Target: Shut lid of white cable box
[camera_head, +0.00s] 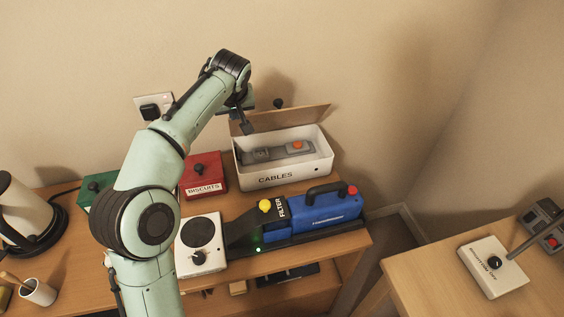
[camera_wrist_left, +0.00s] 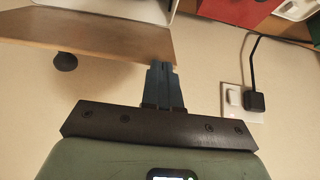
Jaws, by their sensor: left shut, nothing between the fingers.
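The white cable box (camera_head: 282,178), marked CABLES, stands at the back of the desk with a grey power strip (camera_head: 262,155) inside. Its brown lid (camera_head: 297,117) is open, raised along the back edge, with a black knob (camera_head: 278,103) on its wall-facing side. My left gripper (camera_head: 246,127) is shut and empty at the lid's left end. In the left wrist view, the shut fingertips (camera_wrist_left: 161,66) overlap the corner of the lid (camera_wrist_left: 90,38), and the knob (camera_wrist_left: 65,62) shows. I cannot tell whether they touch. My right gripper is not in view.
A red biscuits box (camera_head: 203,175) stands left of the cable box. A wall socket (camera_head: 153,106) is behind my arm. A second desk (camera_head: 440,280) stands right.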

